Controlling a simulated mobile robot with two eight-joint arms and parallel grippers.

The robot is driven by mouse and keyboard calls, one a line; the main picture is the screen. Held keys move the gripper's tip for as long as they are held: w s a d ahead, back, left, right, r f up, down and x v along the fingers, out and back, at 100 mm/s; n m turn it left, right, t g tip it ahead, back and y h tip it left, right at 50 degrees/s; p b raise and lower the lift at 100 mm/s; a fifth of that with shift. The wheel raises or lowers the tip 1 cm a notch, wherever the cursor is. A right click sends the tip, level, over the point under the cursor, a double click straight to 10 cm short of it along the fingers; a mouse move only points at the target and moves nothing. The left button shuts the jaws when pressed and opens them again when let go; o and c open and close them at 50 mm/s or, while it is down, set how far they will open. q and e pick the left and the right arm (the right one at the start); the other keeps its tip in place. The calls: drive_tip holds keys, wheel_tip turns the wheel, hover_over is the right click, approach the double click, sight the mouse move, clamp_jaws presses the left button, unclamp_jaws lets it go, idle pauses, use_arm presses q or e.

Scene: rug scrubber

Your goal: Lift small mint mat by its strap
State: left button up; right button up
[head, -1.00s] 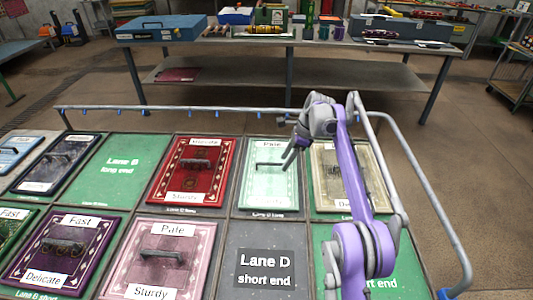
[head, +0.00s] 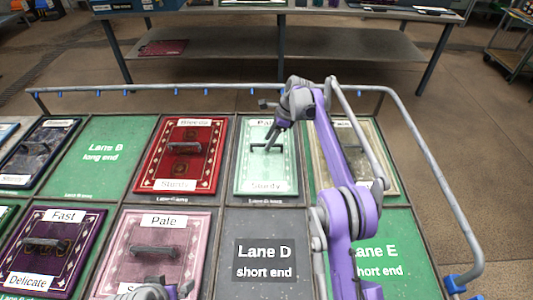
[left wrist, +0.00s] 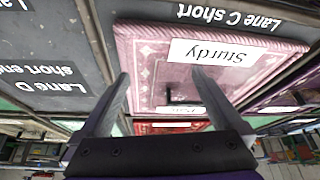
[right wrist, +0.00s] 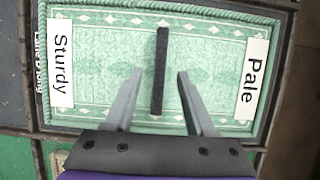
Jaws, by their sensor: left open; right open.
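The small mint mat (head: 265,172) lies in its bay, with "Pale" and "Sturdy" labels at its ends. Its dark strap (right wrist: 161,60) stands across the middle. My right gripper (right wrist: 160,72) is open over the mat, one finger on each side of the strap's line. I cannot tell whether the fingertips reach down beside it. In the head view the right gripper (head: 270,142) covers part of the strap. My left gripper (left wrist: 160,73) is open and empty above the pink mat (left wrist: 150,45), and its wrist shows at the bottom of the head view.
A red mat (head: 181,155) lies left of the mint mat and a beige mat (head: 382,150) right of it, partly behind my right arm. A grey rail (head: 200,88) runs along the back and right. The Lane D short-end bay (head: 262,225) is empty.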

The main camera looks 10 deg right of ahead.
drive_tip(key=shift+x, duration=1.6)
drive_tip(key=shift+f, duration=0.1)
drive_tip(key=shift+c, duration=0.2)
clamp_jaws()
